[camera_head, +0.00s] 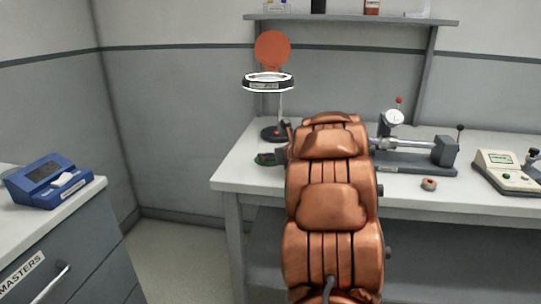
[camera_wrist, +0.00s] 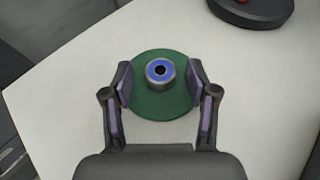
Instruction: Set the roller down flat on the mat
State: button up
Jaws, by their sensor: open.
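The roller (camera_wrist: 160,74) is a short grey cylinder with a blue ring on its upper face and a dark centre hole. In the wrist view it stands with that face up on the round green mat (camera_wrist: 160,108), toward the mat's far side. My gripper (camera_wrist: 160,80) is open, with one finger on each side of the roller and a clear gap to both. In the head view the mat (camera_head: 266,159) shows at the bench's left end, partly hidden by my arm; the roller is not visible there.
A magnifier lamp's dark round base (camera_wrist: 252,8) is just beyond the mat; the lamp (camera_head: 268,82) rises there. A grey bench instrument (camera_head: 420,156), a small reddish ring (camera_head: 429,184) and a beige meter (camera_head: 507,171) stand to the right. A blue device (camera_head: 54,181) sits on the left cabinet.

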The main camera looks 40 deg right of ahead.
jog(key=v, duration=1.1)
jog(key=shift+s+p, duration=0.25)
jog(key=shift+p, duration=0.1)
jog(key=shift+w+r, duration=0.1)
